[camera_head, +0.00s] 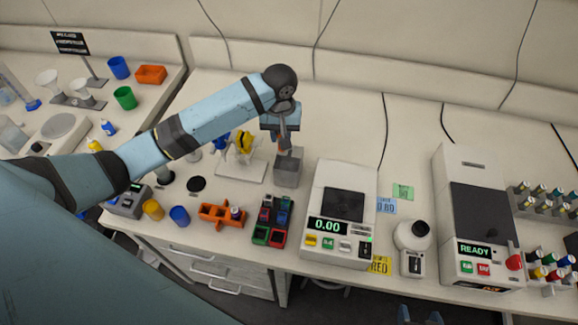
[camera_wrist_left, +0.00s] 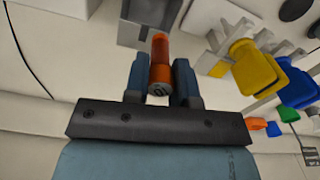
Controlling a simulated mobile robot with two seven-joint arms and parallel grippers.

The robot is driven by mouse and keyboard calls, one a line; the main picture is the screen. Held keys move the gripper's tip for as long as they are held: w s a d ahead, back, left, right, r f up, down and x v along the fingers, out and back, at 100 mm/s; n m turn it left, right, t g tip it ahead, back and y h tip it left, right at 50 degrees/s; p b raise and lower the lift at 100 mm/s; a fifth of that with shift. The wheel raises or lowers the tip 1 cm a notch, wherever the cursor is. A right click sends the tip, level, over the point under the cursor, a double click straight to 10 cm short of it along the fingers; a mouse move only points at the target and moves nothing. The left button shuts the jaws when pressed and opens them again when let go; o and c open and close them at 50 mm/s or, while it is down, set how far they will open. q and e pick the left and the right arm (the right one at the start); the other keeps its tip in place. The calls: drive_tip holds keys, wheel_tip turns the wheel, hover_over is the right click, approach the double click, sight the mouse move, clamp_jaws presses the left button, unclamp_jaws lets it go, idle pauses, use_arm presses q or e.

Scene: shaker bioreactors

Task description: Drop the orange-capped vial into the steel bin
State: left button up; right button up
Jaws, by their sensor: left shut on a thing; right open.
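My left gripper (camera_head: 284,146) reaches in from the left and points down over the steel bin (camera_head: 287,174), a small grey open-topped box on the bench. In the left wrist view my left gripper (camera_wrist_left: 161,80) is shut on the orange-capped vial (camera_wrist_left: 160,62), which shows orange with a grey round end towards the camera. The bin (camera_wrist_left: 128,34) shows just beyond the vial in that view. In the head view the vial is mostly hidden by the fingers. My right gripper (camera_head: 420,317) is open and empty at the bottom edge, its fingertips partly cut off.
A stand with yellow and blue pieces (camera_head: 243,145) is close left of the bin. A scale reading 0.00 (camera_head: 340,215) is close to its right. Red, green and blue small trays (camera_head: 272,220) and an orange rack (camera_head: 222,215) lie in front. The bench behind the bin is clear.

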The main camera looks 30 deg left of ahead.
use_arm(q)
drive_tip(key=shift+f, duration=0.7)
use_arm(e)
drive_tip(key=shift+w+d+r, duration=0.1)
drive_tip(key=shift+r, duration=0.05)
use_arm(q)
drive_tip(key=o, duration=1)
use_arm(e)
drive_tip(key=shift+d, duration=0.1)
use_arm(q)
drive_tip(key=shift+r, duration=0.1)
use_arm(e)
drive_tip(key=shift+f, duration=0.2)
use_arm(q)
drive_tip(key=shift+r, duration=0.3)
wheel_tip(320, 180, up, 12)
drive_tip(key=shift+f, duration=0.15)
drive_tip(key=shift+r, duration=0.7)
use_arm(e)
drive_tip(key=shift+r, duration=0.1)
